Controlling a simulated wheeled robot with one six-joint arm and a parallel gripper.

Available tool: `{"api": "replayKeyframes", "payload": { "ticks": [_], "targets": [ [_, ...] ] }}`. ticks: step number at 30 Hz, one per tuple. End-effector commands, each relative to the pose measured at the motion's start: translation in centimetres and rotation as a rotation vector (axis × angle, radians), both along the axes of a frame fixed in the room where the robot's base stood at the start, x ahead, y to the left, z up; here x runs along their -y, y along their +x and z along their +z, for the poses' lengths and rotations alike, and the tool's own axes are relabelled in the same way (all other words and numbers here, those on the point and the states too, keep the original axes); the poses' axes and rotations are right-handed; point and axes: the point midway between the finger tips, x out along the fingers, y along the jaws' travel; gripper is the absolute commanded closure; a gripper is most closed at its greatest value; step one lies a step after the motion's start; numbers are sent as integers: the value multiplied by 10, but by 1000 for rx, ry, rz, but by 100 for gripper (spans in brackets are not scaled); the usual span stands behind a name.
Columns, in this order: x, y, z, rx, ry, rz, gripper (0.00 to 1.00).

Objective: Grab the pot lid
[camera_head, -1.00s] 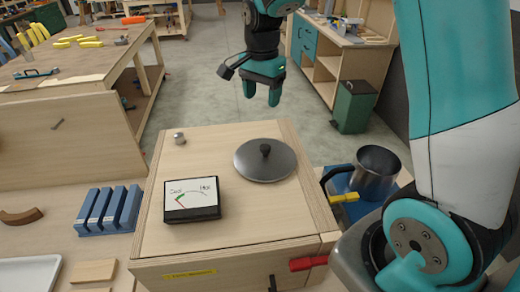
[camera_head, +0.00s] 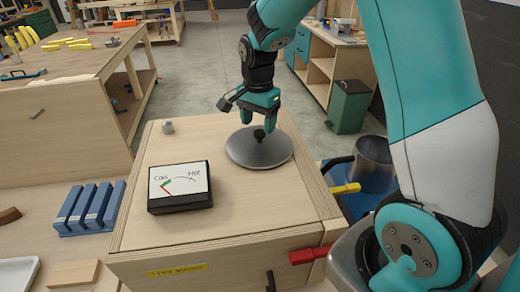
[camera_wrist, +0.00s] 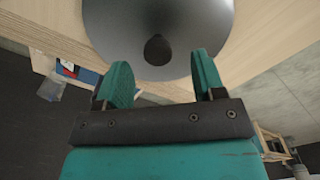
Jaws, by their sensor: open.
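The pot lid (camera_head: 244,152) is a round grey metal disc with a black knob (camera_head: 259,135). It lies flat on top of the wooden box, toward its back right. My gripper (camera_head: 259,118) is open and empty, just above and behind the lid, with its fingers pointing down near the knob. In the wrist view the lid (camera_wrist: 110,25) fills the top middle, and the knob (camera_wrist: 157,50) shows ahead of and between the two spread fingers of my gripper (camera_wrist: 160,78). I cannot tell the exact height of the fingertips over the lid.
A gauge (camera_head: 180,186) with a white face sits on the wooden box (camera_head: 235,215) in front of the lid. A small metal piece (camera_head: 168,127) lies at the box's back left. A metal pot (camera_head: 374,158) stands to the right. Blue blocks (camera_head: 90,207) stand to the left.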

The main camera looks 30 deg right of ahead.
Motion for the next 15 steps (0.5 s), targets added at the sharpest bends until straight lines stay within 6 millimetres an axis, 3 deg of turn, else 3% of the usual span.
{"api": "replayKeyframes", "payload": {
  "ticks": [1,6,15],
  "targets": [
    [1,-1,-14,-1,0,-1,37],
    [3,-2,-37,1,0,0,37],
    [2,-2,-38,1,0,0,37]
  ]
}}
